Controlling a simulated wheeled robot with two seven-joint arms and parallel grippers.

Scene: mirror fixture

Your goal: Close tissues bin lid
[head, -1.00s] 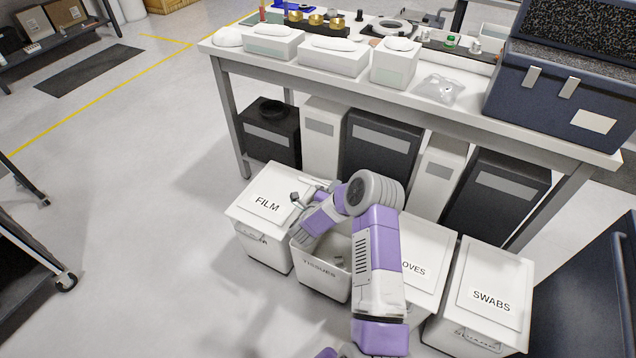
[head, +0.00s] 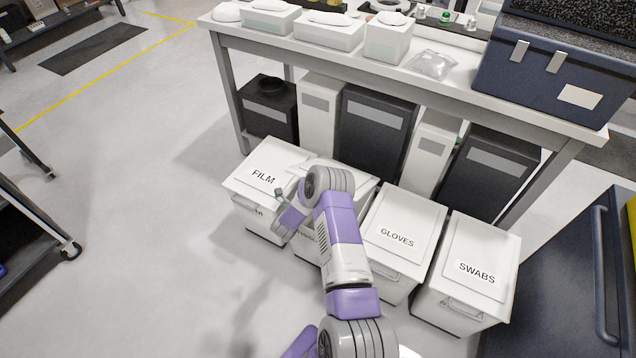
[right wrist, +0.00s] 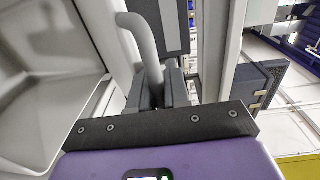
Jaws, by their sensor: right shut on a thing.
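The tissues bin (head: 306,238) is the white bin between the film and gloves bins in the head view. My right gripper (right wrist: 156,90) is at the bin's front left in the head view. In the right wrist view it is shut on a grey tubular handle (right wrist: 143,35). My left gripper is not in view.
The film bin (head: 264,178) stands close on the left. The gloves bin (head: 398,240) and swabs bin (head: 474,270) stand on the right. Behind is a workbench (head: 400,80) with bins beneath it. A dark cabinet (head: 555,290) is at the lower right.

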